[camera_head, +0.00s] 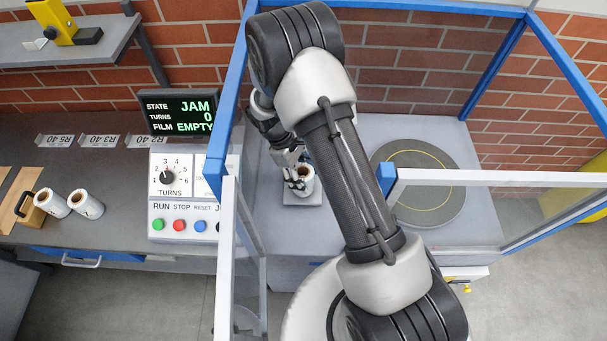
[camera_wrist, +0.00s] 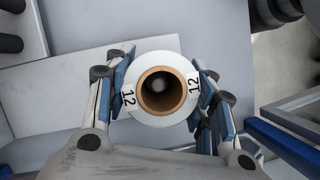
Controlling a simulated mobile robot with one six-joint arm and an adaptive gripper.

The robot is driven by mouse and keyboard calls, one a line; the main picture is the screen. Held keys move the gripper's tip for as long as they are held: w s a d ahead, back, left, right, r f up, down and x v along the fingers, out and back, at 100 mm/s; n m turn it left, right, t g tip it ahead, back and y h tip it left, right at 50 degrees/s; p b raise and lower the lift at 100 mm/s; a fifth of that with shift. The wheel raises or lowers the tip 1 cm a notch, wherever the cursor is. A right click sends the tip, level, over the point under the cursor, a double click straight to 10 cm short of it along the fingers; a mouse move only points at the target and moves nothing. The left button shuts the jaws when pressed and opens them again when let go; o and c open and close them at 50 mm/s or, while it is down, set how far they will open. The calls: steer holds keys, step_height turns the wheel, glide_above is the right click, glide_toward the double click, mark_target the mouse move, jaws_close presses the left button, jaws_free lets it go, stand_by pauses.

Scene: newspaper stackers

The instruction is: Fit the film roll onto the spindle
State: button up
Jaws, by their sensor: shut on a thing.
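The film roll is white with a brown core and reads "12" on its top ring. In the wrist view the roll (camera_wrist: 183,69) stands end-on between the blue pads of my gripper (camera_wrist: 163,92), which is shut on it from both sides. In the head view the roll (camera_head: 308,181) and my gripper (camera_head: 300,178) are over a small light plate (camera_head: 303,199) inside the blue frame. I cannot tell whether the roll touches the plate. A pale round spot shows deep inside the core; I cannot tell whether it is the spindle's tip. The spindle is otherwise hidden.
A round turntable (camera_head: 440,205) lies right of my arm. Blue posts (camera_head: 226,120) and clear panels enclose this area. Left of it, a display (camera_head: 182,113) reads JAM, TURNS 0, FILM EMPTY, above a control panel (camera_head: 175,185).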

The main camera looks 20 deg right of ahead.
steer(key=shift+f, duration=0.45)
steer(key=o, duration=1.3)
step_height(320, 180, up, 10)
steer(key=shift+r, duration=0.1)
